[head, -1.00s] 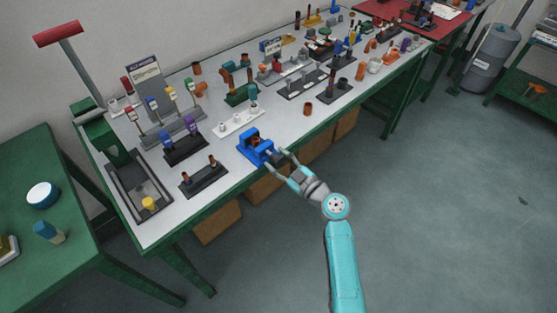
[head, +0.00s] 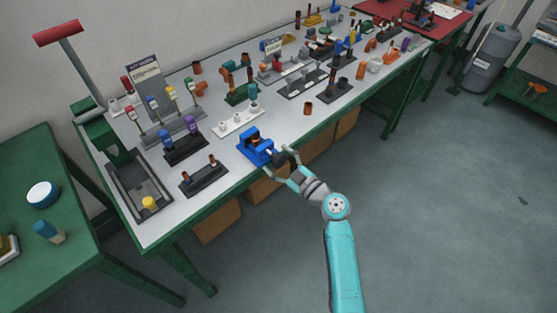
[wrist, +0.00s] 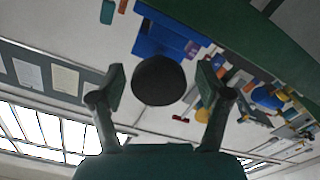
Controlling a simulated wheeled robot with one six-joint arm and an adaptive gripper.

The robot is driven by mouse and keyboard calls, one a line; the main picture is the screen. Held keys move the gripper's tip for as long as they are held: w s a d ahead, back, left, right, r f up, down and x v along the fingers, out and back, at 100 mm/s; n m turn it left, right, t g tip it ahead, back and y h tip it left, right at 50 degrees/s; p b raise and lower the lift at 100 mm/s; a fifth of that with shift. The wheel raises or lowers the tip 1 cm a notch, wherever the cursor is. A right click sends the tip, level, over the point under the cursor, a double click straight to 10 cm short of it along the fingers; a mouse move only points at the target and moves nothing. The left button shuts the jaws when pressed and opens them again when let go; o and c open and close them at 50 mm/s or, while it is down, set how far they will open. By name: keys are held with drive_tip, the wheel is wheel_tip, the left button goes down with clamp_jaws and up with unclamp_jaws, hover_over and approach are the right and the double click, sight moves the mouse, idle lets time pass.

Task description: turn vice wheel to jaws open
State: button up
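The blue vice (head: 254,143) stands at the front edge of the long grey-topped bench, and its blue body also shows in the wrist view (wrist: 165,38). Its dark round wheel (wrist: 158,80) faces my wrist camera. My gripper (wrist: 164,87) is open, with one finger on each side of the wheel and a visible gap on both sides. In the head view my gripper (head: 281,165) is at the vice's front end, over the bench edge. The jaw gap is too small to judge.
A dark stand with two brown pegs (head: 203,176) lies left of the vice, and a white holder (head: 238,122) stands behind it. Several fittings crowd the bench. The floor (head: 430,210) on the right is clear.

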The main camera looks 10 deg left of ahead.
drive_tip(key=v, duration=1.2)
idle(0.4)
